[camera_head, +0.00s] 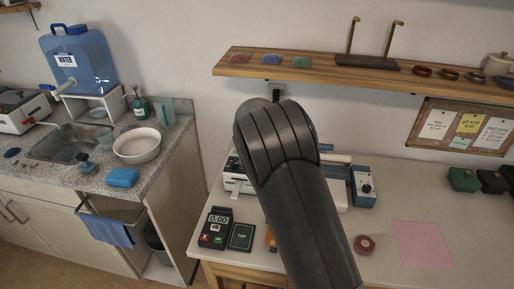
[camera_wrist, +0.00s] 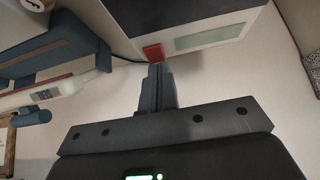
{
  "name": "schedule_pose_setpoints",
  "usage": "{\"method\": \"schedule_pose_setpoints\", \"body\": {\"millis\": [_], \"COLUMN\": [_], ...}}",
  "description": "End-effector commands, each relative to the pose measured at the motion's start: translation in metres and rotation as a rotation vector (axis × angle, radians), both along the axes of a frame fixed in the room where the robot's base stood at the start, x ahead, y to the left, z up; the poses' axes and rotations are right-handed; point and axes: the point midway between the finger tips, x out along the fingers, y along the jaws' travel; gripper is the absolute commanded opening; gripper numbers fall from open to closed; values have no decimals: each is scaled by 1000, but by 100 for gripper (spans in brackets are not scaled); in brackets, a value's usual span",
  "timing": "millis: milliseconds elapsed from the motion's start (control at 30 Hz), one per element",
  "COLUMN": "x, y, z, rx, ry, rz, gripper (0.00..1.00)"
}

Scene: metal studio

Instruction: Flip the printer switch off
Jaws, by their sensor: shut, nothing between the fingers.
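In the wrist view, a red switch (camera_wrist: 152,51) sits on the face of a pale machine with a dark panel, which appears to be the printer (camera_wrist: 240,18). A grey-green rectangle (camera_wrist: 208,36) is beside the switch. My gripper (camera_wrist: 157,68) is shut and empty, its fingertips right at the switch's edge. I cannot tell whether they touch it, or which way the switch is set. In the head view my arm covers the middle of the table and hides the gripper and switch. Part of a white machine (camera_head: 234,177) shows left of the arm.
A blue box with a dial (camera_head: 363,186) stands right of my arm. A wooden shelf (camera_head: 400,79) hangs above.

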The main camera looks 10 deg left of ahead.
Motion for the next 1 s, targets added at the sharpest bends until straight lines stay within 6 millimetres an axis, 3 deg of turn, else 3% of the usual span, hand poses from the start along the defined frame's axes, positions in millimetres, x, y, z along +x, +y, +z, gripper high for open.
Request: {"method": "schedule_pose_setpoints", "body": {"millis": [167,333,700,1000], "x": [-1,-7,-67,-88], "y": [0,0,1,0], "z": [10,43,82,96], "rx": [1,3,2,0], "ry": [-1,-4,-1,1], "rz": [1,1,3,0], "gripper": [0,0,0,0]}}
